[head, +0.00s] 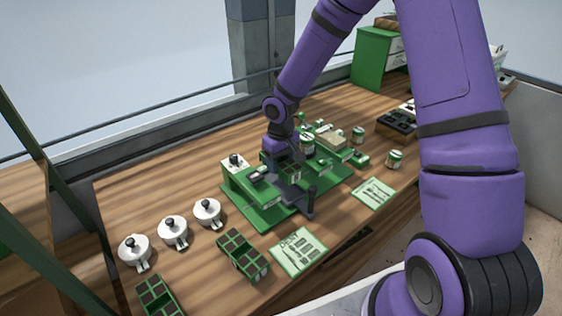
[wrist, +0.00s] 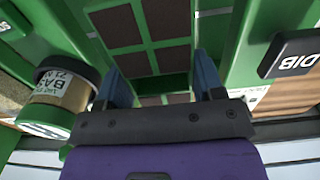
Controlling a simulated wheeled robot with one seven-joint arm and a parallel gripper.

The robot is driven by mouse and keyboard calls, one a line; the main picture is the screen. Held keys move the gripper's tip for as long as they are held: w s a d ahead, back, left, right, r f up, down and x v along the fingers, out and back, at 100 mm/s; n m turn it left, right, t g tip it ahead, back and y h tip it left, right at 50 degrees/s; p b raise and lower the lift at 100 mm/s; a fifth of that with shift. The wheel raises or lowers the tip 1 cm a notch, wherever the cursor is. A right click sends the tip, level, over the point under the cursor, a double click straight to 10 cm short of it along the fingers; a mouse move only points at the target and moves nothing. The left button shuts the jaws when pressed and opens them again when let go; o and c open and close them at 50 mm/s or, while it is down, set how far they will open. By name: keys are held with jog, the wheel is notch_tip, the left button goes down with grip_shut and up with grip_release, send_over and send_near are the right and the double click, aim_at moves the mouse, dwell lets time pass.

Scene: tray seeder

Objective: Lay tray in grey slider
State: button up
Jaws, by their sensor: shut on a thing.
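My gripper (head: 284,158) is low over the green seeder station in the middle of the bench. In the wrist view my gripper (wrist: 160,70) has its two blue-grey fingers on either side of a green tray (wrist: 150,46) with dark soil cells, and is shut on it. In the head view the held tray (head: 291,172) is partly hidden by the arm and the station. The dark grey slider (head: 304,208) shows at the station's front, below the tray. I cannot tell whether the tray touches the slider.
A green seeder block (head: 247,181) stands left of the gripper. In the wrist view a lidded jar (wrist: 64,92) is at left and a dark DIB plate (wrist: 291,52) at right. Two other soil trays (head: 242,254) and several white lidded pots (head: 173,231) stand front left.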

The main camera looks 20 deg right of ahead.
jog(key=shift+f, duration=2.9)
jog(key=shift+s, duration=0.1)
jog(key=o, duration=1.2)
jog(key=shift+o, duration=0.2)
jog(key=shift+r, duration=4.5)
